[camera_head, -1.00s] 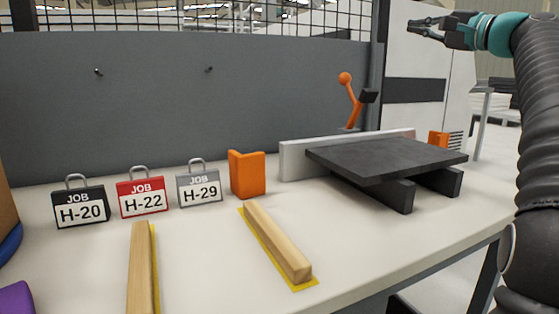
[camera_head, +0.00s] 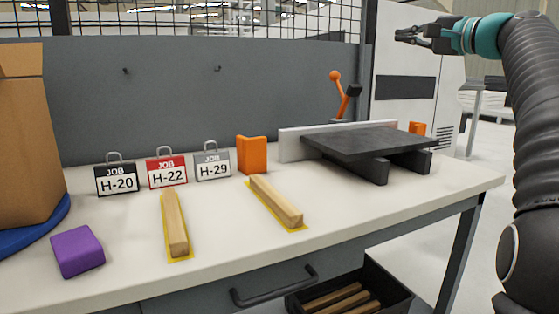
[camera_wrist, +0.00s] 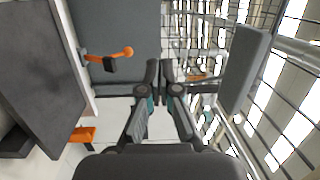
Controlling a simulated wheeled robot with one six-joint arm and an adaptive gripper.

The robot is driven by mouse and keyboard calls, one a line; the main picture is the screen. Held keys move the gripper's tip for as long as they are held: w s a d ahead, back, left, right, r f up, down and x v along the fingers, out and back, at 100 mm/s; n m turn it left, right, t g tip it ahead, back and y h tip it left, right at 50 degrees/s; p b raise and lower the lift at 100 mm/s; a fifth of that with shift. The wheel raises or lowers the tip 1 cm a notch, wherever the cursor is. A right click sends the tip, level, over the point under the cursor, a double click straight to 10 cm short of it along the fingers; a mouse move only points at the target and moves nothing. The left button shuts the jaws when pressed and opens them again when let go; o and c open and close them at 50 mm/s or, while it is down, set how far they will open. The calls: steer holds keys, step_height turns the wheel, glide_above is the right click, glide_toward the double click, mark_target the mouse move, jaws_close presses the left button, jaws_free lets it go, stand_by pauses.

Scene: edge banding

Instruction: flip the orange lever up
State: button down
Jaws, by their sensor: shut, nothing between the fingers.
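The orange lever (camera_head: 344,99) has a round ball tip and stands upright, leaning, behind the dark slab at the back of the bench. A small black block sits beside its upper arm. It also shows in the wrist view (camera_wrist: 108,56), at the upper left of my gripper. My gripper (camera_head: 400,34) is raised in the air at the upper right, apart from the lever and to its right. In the wrist view my gripper (camera_wrist: 160,68) has its two fingers together with nothing between them.
A dark slab (camera_head: 365,143) rests on dark blocks before a pale fence (camera_head: 290,146). Orange brackets stand at both ends. Job tags, wooden strips (camera_head: 275,202), a purple block (camera_head: 77,251) and a cardboard box (camera_head: 25,140) lie left. A grey panel with wire mesh stands behind.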

steer(key=s+a+f+n+g+h, duration=0.15)
steer(key=s+a+f, duration=0.25)
steer(key=f, duration=0.4)
steer(key=s+a+f+n+g+h, duration=0.1)
steer(key=s+a+f+g+h, duration=0.15)
steer(key=s+a+f, duration=0.35)
steer(key=s+a+f+n+g+h, duration=0.1)
steer(key=s+a+f+g, duration=0.15)
steer(key=f, duration=0.65)
steer(key=s+f+n+g+h, duration=0.2)
steer(key=s+f+n, duration=0.1)
steer(key=s+f, duration=0.8)
steer(key=s+f+n+g+h, duration=0.2)
steer(key=s+f+n+h, duration=0.1)
steer(key=s+f, duration=0.9)
step_height(320, 180, down, 4)
steer(key=shift+d+f+n, duration=0.15)
steer(key=shift+d+n, duration=0.15)
steer(key=shift+n, duration=0.45)
